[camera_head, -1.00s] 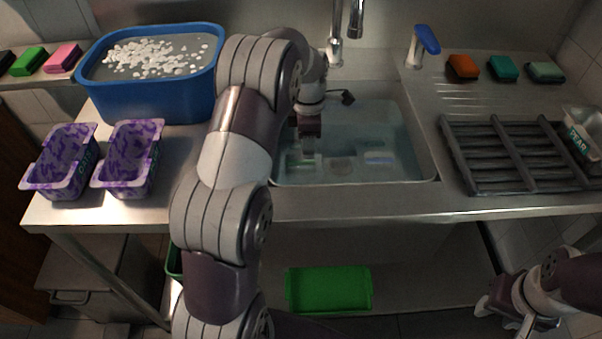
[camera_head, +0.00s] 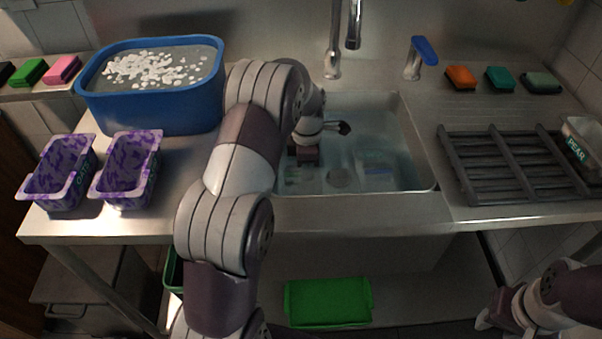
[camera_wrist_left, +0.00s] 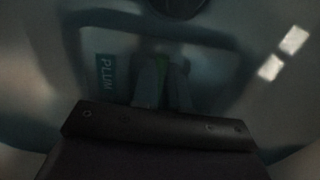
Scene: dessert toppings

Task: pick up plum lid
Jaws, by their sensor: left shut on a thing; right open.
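The plum lid, a clear piece with a PLUM label (camera_wrist_left: 103,75), shows dimly in the left wrist view. My left gripper (camera_wrist_left: 163,85) is shut on it, its fingers close together in the middle of the lid. In the head view my left gripper (camera_head: 303,172) reaches down into the sink, and the clear lid (camera_head: 291,178) is faint beneath it. The wrist view is dark, so the exact grip is hard to make out. My right gripper (camera_head: 507,318) is open and empty at the lower right, away from the counter.
The sink (camera_head: 412,150) also holds a clear piece with a bluish label (camera_head: 376,167). A blue tub (camera_head: 150,105) and two purple containers (camera_head: 126,175) stand left. A dark rack (camera_head: 510,160) and a PEAR container (camera_head: 580,150) are right. The faucet (camera_head: 336,50) rises behind the sink.

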